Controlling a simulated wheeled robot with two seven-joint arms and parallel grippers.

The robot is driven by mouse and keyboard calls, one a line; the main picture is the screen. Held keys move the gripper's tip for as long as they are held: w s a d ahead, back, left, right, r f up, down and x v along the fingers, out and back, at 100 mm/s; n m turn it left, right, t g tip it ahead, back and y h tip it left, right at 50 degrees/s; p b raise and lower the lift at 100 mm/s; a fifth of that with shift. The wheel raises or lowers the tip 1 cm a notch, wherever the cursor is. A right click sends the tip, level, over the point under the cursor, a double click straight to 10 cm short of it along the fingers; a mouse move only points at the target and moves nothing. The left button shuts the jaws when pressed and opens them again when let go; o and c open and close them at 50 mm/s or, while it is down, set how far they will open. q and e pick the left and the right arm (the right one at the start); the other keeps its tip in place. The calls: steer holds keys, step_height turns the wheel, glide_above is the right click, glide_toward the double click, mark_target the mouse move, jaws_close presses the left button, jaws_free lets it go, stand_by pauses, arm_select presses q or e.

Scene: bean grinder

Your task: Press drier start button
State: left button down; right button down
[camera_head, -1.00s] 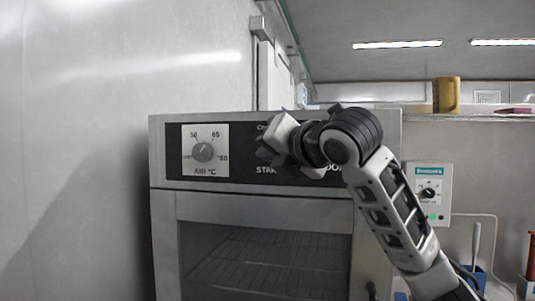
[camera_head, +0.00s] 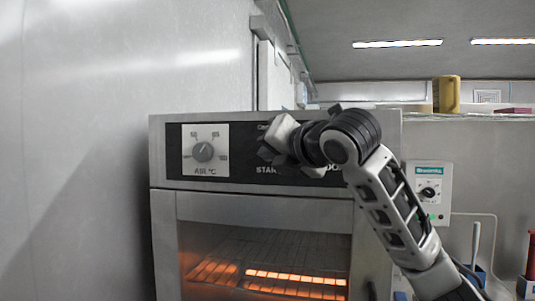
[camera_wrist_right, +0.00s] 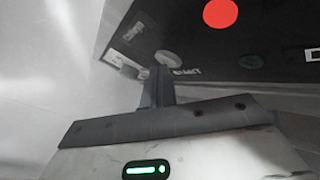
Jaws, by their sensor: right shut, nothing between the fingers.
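The drier (camera_head: 270,210) is a steel oven with a dark control panel (camera_head: 240,140) and a dial (camera_head: 203,152) marked AIR °C. Its inside (camera_head: 250,272) glows orange. My right gripper (camera_head: 268,152) is in front of the panel, just above the START lettering (camera_head: 265,170), and hides the buttons. In the right wrist view the shut fingers (camera_wrist_right: 161,84) reach a grey round button (camera_wrist_right: 168,59) beside the START text (camera_wrist_right: 186,71); I cannot tell whether they touch it. My left gripper is out of view.
A bare metal wall (camera_head: 80,150) stands close on the left. A control box (camera_head: 428,193) with a knob hangs on the wall to the right. A shelf (camera_head: 480,118) holds a yellow container (camera_head: 447,95).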

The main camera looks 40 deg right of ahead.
steer(key=shift+s, duration=0.1)
steer(key=shift+s+a, duration=0.5)
steer(key=shift+a, duration=0.15)
steer(key=shift+s+a, duration=1.6)
steer(key=shift+a, duration=0.3)
steer(key=w+a+f+m+g+y, duration=0.1)
steer(key=w+a+f+m+y, duration=0.2)
steer(key=f, duration=0.5)
steer(key=w+a+f+m+g, duration=0.1)
steer(key=w+a+f+m, duration=0.1)
steer(key=w+f, duration=0.45)
steer(key=s+a+f+m+g+y, duration=0.1)
steer(key=a+f+m, duration=0.15)
steer(key=f, duration=0.65)
steer(key=s+a+f+m, duration=0.15)
steer(key=f+m, duration=0.25)
steer(key=f, duration=0.6)
steer(key=s+a+f+m+g, duration=0.1)
steer(key=s+f+m, duration=0.25)
steer(key=f, duration=0.45)
steer(key=s+a+f+m+g, duration=0.1)
steer(key=s+f+m, duration=0.25)
steer(key=f, duration=0.45)
steer(key=s+a+f+m+g, duration=0.1)
steer(key=s+a+f+m, duration=0.1)
steer(key=s+f+m, duration=0.5)
steer(key=s+f, duration=0.6)
steer(key=s, duration=0.4)
steer(key=shift+a, duration=0.15)
